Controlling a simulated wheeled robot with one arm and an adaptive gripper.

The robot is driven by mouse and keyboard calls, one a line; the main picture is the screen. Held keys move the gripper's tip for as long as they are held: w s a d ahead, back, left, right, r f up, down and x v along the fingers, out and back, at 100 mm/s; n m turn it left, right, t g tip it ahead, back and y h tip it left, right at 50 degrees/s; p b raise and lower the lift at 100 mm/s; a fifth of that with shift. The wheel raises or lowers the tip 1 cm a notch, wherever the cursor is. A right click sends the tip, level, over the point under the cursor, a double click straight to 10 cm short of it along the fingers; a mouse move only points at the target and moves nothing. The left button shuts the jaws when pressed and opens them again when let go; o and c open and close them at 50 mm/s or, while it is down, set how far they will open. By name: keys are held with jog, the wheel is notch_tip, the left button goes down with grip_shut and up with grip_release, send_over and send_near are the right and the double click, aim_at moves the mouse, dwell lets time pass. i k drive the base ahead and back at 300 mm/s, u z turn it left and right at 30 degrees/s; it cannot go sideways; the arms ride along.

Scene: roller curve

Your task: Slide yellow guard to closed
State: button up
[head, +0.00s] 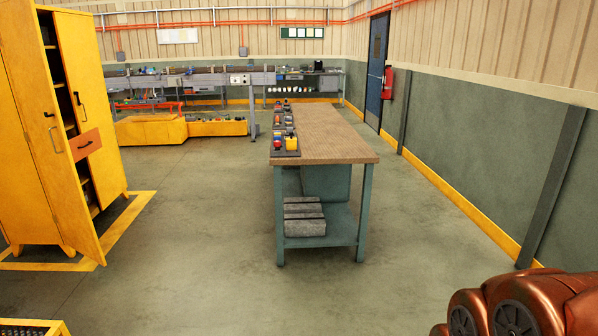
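No part can be made out for certain as the yellow guard. A low yellow housing (150,131) stands on the floor at the back left, below a long grey conveyor-like bench (190,80). It is too far off to tell whether any part of it slides or stands open. Copper-coloured links of my own arm show at the bottom right corner. My gripper is not in view.
A workbench (330,145) with small coloured items along its left edge stands in the middle. A tall yellow cabinet (92,110) with a door ajar is at left. A yellow-edged object (35,328) shows bottom left. The floor between cabinet and workbench is clear.

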aim_at(290, 143)
jog(key=i, duration=1.65)
jog(key=u, duration=0.25)
jog(key=i, duration=1.7)
jog(key=u, duration=0.45)
jog(key=i, duration=1.35)
jog(key=u, duration=0.2)
